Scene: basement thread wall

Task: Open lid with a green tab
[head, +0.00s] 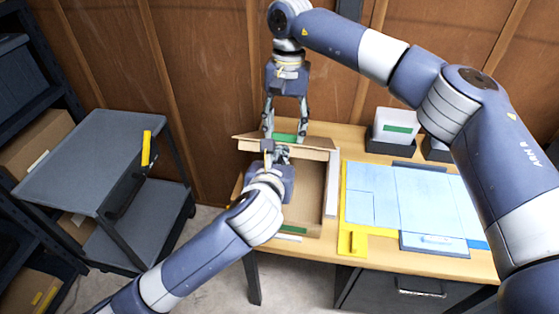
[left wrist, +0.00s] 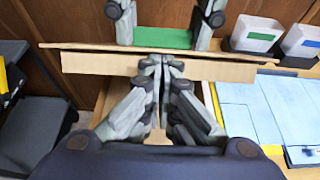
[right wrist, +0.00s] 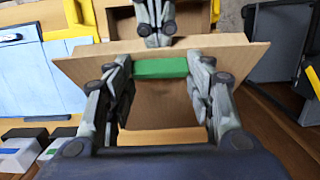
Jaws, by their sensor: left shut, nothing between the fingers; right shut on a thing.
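An open cardboard box (head: 332,185) stands on the wooden table (head: 341,263). Its cardboard lid flap (head: 313,145) is at the back; the flap spans the left wrist view (left wrist: 90,63) and the right wrist view (right wrist: 75,66). A green tab (head: 285,137) is on this flap, also in the right wrist view (right wrist: 160,68). My right gripper (head: 286,134) is shut on the green tab, one finger at each end. My left gripper (head: 271,147) is shut and empty, its tips close to the flap; in the left wrist view (left wrist: 161,62) contact cannot be told.
Another green strip (head: 292,230) is at the box's front. Blue sheets (head: 415,195) on a yellow-edged board lie right of the box. Dark bins with white, labelled contents (head: 397,123) stand behind them. A grey cart (head: 95,150) stands left, and a wooden wall (head: 215,90) is close behind.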

